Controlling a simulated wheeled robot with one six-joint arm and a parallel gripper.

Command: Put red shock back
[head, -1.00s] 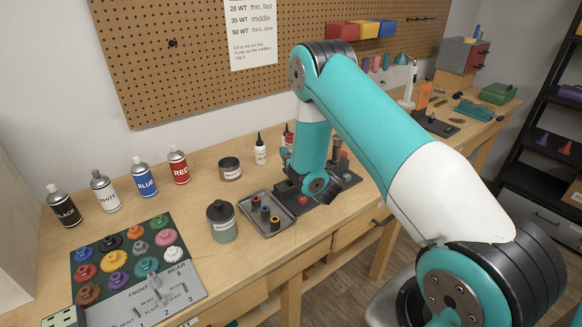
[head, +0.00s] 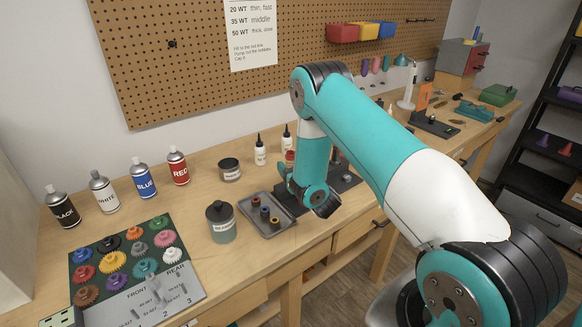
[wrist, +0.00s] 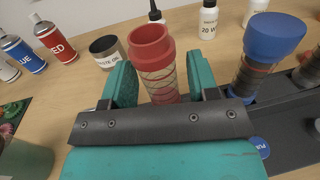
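The red shock (wrist: 152,48), with a red cap and a spring inside a clear body, stands nearly upright between the two teal fingers of my gripper (wrist: 160,80) in the wrist view. The fingers close around its body; its lower end is hidden by the gripper. A bit of its red cap shows behind my arm in the head view (head: 290,156). A blue-capped shock (wrist: 272,38) stands on the black stand (wrist: 290,120) to the right. The stand also shows in the head view (head: 347,184), partly covered by my arm.
A grey tray (head: 282,232) with small capped parts lies left of the stand. A grey-green jar (head: 221,224), a tin (head: 229,169) and white bottles (head: 260,150) stand nearby. Spray cans and a gear board (head: 76,258) are farther left.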

